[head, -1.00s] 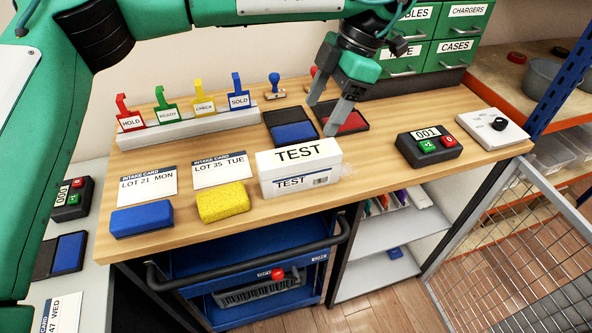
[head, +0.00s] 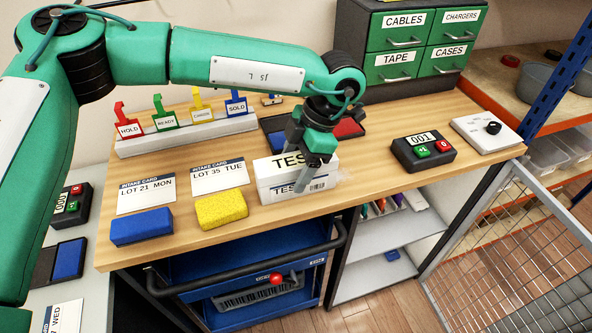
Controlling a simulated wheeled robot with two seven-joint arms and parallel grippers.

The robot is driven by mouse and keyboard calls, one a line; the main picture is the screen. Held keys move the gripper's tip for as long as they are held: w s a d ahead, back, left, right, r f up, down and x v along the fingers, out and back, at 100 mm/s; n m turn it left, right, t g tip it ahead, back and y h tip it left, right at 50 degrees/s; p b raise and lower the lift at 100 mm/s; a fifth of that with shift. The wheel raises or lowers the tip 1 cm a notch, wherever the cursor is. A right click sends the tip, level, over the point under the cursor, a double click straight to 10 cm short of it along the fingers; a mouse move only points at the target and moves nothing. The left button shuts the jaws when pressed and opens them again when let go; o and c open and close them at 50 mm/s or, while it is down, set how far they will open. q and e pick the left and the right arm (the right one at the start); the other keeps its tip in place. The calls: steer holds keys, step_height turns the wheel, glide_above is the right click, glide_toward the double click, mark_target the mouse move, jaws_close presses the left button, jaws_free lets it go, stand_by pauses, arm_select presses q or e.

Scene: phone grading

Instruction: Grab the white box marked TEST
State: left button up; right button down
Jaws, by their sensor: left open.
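The white box marked TEST (head: 270,184) stands on the wooden counter (head: 370,180) near its front edge. My left gripper (head: 312,178) is open and points down at the box. Its fingers overlap the right half of the box in the head view and hide part of both TEST labels. I cannot tell whether the fingers touch the box. My right gripper is not in view.
A yellow sponge (head: 221,209) and a blue block (head: 142,227) lie left of the box, with intake cards (head: 218,176) behind. A black counter device (head: 423,150) sits to the right. Ink pads (head: 347,127) and the tag rack (head: 187,136) are behind.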

arm_select(q)
steer(key=shift+x, duration=0.9)
steer(key=shift+r, duration=0.1)
steer(key=c, duration=1.3)
steer(key=shift+o, duration=0.2)
